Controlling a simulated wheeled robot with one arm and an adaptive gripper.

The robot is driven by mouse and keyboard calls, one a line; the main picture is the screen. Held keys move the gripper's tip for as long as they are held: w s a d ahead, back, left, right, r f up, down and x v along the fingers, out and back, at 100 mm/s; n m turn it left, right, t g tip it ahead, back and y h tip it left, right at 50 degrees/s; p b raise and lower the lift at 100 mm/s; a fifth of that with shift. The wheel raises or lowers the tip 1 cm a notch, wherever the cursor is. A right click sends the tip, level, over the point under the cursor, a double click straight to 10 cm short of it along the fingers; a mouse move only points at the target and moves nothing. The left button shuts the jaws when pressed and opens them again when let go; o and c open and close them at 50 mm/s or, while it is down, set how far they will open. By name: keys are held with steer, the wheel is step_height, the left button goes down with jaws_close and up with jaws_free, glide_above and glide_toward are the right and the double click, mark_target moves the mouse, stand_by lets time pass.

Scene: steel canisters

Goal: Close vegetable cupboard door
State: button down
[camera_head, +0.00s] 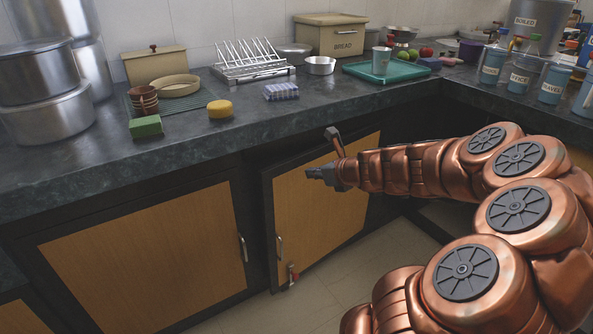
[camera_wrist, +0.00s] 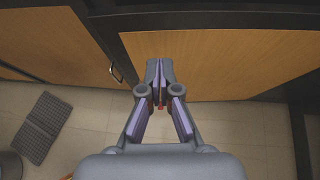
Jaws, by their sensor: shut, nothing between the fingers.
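A wooden cupboard door with a dark frame (camera_head: 320,215) is under the counter near the middle of the head view. It looks slightly ajar, its left, handle-side edge standing out from the counter front. No label shows which cupboard holds vegetables. The door's metal handle (camera_head: 279,247) is low on its left edge. My gripper (camera_head: 311,173) is in front of the upper door, its fingers pointing left. In the wrist view the fingertips (camera_wrist: 160,66) are together, over the wooden panel (camera_wrist: 225,65). I cannot tell whether they touch it. Nothing is held.
Another cupboard door (camera_head: 150,255) is at left and looks shut. The dark counter (camera_head: 190,155) holds pots, a yellow sponge (camera_head: 220,109), a dish rack (camera_head: 250,62) and a bread box (camera_head: 330,35).

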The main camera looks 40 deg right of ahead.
mark_target(290, 166)
steer(key=b+x, duration=0.1)
steer(key=x, duration=0.2)
steer(key=b+x, duration=0.1)
steer(key=x, duration=0.2)
steer(key=shift+w+r, duration=0.2)
steer(key=shift+r, duration=0.2)
steer(key=shift+w+r, duration=0.1)
steer(key=shift+w, duration=0.8)
steer(key=shift+r, duration=0.1)
